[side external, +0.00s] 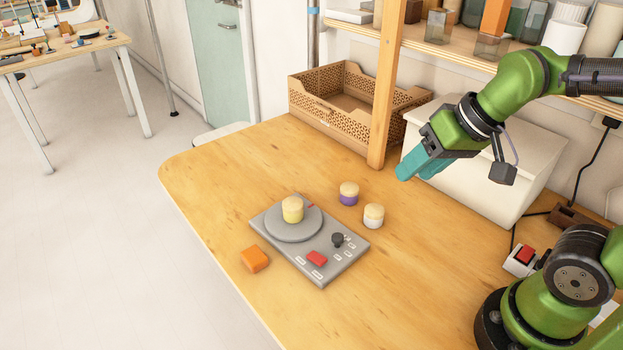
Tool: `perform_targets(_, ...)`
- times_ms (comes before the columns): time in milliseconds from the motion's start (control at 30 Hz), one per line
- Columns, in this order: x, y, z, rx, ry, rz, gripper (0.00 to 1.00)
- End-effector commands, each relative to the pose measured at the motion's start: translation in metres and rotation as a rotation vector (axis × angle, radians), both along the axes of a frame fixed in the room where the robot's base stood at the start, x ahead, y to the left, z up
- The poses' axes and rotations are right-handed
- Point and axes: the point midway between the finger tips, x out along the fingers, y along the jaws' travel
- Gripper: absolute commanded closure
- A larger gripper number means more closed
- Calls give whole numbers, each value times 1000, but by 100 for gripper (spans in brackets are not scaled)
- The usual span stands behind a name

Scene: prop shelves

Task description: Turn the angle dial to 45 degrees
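A grey device (335,266) lies flat on the wooden table. It has a round grey turntable (283,230) with a small red mark near its right edge. A yellow cylinder (292,210) stands on the turntable. A small black knob (338,240) sits on the device's right part, with a red button (317,258) and several small white labels nearby. Degree markings are too small to read. My gripper (410,172), with teal fingers, is in the air above and to the right of the device, touching nothing. I cannot tell the gap between its fingers.
A yellow-and-purple cylinder (348,194) and a yellow-and-white cylinder (373,216) stand just behind the device. An orange block (254,259) lies to its left. A wooden post (386,90), cardboard crate (330,100) and white box (500,165) stand behind. The table's front left is clear.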

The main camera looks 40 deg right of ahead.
Motion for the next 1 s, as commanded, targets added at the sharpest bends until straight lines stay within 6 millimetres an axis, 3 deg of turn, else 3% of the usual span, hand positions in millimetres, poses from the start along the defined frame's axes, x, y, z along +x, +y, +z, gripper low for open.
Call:
perform_targets(300, 75, 45, -27, -263, 263, 549, 48)
perform_targets(500, 109, 65, -38, -381, 347, 922, 48)
perform_targets(633, 115, 65, -27, -428, 339, 1053, 48)
perform_targets(767, 111, 63, -29, -435, 347, 1109, 48)
perform_targets(1000, 110, 63, -61, -435, 350, 1115, 48)
